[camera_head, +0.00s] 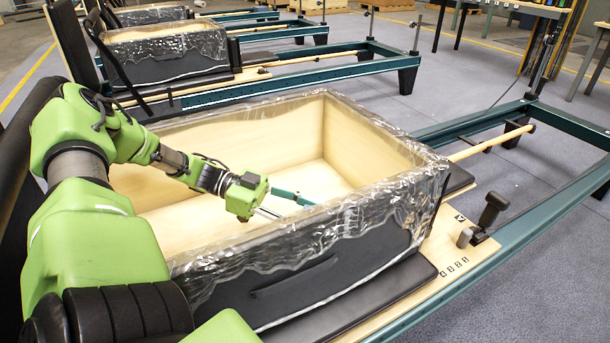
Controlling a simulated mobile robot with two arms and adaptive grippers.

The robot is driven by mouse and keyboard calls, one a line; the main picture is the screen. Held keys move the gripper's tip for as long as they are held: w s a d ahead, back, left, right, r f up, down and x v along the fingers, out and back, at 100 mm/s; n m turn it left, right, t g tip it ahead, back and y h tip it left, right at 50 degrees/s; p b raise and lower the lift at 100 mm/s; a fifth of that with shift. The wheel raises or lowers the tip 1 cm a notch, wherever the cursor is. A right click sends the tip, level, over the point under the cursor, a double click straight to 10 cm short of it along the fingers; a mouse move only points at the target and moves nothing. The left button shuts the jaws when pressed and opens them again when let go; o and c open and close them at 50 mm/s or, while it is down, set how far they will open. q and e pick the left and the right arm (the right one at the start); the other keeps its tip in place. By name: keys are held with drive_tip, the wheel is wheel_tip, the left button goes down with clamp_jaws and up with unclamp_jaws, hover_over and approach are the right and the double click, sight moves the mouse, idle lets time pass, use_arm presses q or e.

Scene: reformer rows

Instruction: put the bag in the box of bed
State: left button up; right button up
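The box (375,145) is an open, pale wooden box with dark outer sides, on the nearest reformer bed. Clear, crinkled plastic (350,225), which looks like the bag material, drapes over its rim and hangs down its near side. No separate bag can be made out. My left arm reaches over the box's left side, and my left gripper (280,206) is inside the box opening, above the floor. A thin grey part and a teal bar show at its end; whether the fingers are open or hold something is unclear. My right gripper is out of view.
The teal reformer frame (562,120) extends to the right, with a wooden rod (490,143) along it. A black post (493,208) stands on the wooden platform right of the box. More reformers with plastic-wrapped boxes (165,52) stand behind. Blue-grey floor is clear at right.

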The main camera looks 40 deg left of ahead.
use_arm(q)
wheel_tip(320, 180, down, 3)
drive_tip(key=shift+b, duration=0.95)
drive_tip(key=shift+f, duration=0.2)
drive_tip(key=shift+r, duration=0.15)
drive_tip(key=o, duration=1.2)
